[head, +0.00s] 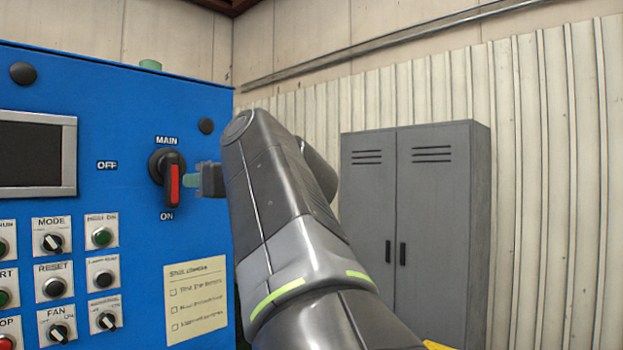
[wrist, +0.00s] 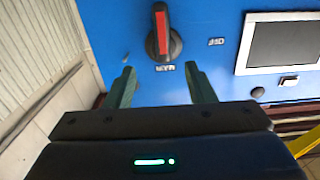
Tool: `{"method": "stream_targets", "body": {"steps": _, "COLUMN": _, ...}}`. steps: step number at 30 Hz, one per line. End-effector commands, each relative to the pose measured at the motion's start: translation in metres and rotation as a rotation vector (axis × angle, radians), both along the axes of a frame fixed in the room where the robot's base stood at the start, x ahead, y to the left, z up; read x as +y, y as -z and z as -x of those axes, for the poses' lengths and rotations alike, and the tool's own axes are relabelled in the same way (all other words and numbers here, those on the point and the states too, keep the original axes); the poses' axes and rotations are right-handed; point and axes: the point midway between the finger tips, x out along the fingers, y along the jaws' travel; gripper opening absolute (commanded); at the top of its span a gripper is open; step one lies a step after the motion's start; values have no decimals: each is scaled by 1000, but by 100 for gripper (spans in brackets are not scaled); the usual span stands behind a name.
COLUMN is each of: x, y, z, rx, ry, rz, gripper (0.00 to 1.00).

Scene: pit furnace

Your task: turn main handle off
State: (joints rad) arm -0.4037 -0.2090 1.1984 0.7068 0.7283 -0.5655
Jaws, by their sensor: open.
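The main handle (head: 172,182) is a black rotary switch with a red stripe on the blue panel. Its lever is upright and points down at the ON label, with the OFF label to its left. My gripper (head: 190,182) is just right of the handle in the head view, its fingers partly hidden behind my arm. In the wrist view, which is upside down, the handle (wrist: 161,33) lies beyond the open green fingertips of my gripper (wrist: 160,67), roughly centred between them. Nothing is between the fingers. I cannot tell exactly how far they are from the lever.
The blue panel carries a screen (head: 35,155) at left and several buttons and knobs below it. A paper checklist (head: 195,298) is stuck under the handle. A grey locker (head: 440,200) stands at right against the ribbed wall (head: 560,130).

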Motion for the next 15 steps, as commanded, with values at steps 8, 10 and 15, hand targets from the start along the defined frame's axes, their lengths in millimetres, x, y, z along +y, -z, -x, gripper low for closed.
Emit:
{"method": "stream_targets", "body": {"steps": 8, "x": 21, "y": -10, "z": -11, "rx": -13, "ry": -16, "rz": -3, "gripper": 49}}
{"method": "stream_targets", "body": {"steps": 10, "x": 32, "y": -10, "z": -21, "rx": -12, "ry": -16, "rz": -3, "gripper": 49}}
{"method": "stream_targets", "body": {"steps": 15, "x": 60, "y": -10, "z": -46, "rx": -11, "ry": -14, "rz": -2, "gripper": 49}}
